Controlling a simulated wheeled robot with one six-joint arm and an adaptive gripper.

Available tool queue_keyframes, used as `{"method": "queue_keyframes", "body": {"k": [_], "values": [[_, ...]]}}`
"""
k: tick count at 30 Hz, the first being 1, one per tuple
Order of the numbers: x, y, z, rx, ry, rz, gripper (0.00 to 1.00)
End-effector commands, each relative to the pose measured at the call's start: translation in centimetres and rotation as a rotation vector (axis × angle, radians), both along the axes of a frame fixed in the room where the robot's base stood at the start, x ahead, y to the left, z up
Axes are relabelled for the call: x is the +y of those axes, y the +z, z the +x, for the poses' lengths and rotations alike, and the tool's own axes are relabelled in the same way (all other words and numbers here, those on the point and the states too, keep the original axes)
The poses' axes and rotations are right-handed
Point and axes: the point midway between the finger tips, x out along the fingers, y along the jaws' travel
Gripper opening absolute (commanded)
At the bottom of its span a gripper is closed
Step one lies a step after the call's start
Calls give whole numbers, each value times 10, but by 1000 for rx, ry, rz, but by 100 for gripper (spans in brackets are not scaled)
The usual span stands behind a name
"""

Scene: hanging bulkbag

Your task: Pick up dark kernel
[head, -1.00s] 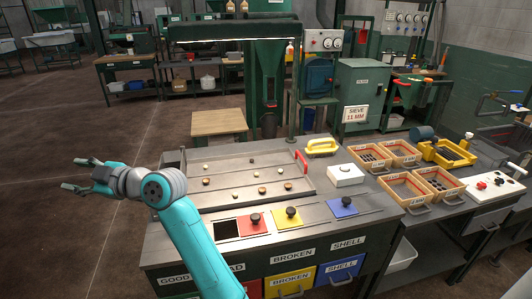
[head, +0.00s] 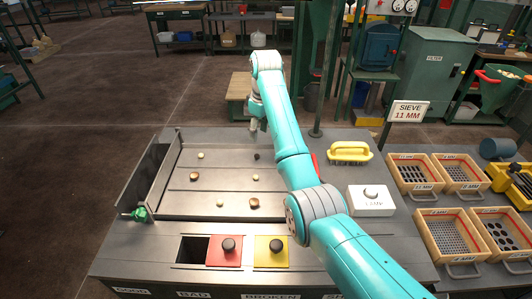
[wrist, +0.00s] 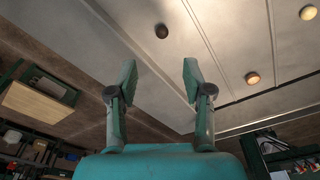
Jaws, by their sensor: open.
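The dark kernel (head: 256,156) lies on the grey sorting tray (head: 225,183), near its far side. It also shows in the wrist view as a small dark round thing (wrist: 161,31), ahead of my fingertips and roughly between their lines. My gripper (head: 258,128) hangs near the tray's far edge, just beyond the dark kernel, partly hidden by my arm. In the wrist view my gripper (wrist: 160,70) has its two fingers apart with nothing between them. It is clear of the kernel. My arm hides the right part of the tray.
Other kernels, pale (head: 200,155) and brown (head: 194,176), lie spread on the tray. Raised rims edge the tray. Red (head: 229,252) and yellow (head: 271,255) knobbed lids lie in front. A yellow-handled tool (head: 350,152) and white box (head: 371,201) stand to the right.

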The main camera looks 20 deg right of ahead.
Motion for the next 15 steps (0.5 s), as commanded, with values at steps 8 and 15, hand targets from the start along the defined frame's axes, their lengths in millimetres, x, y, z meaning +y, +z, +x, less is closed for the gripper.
{"method": "queue_keyframes", "body": {"k": [8,15], "values": [[3,-40,3,0,2,1,51],[4,-57,2,0,3,1,51]]}}
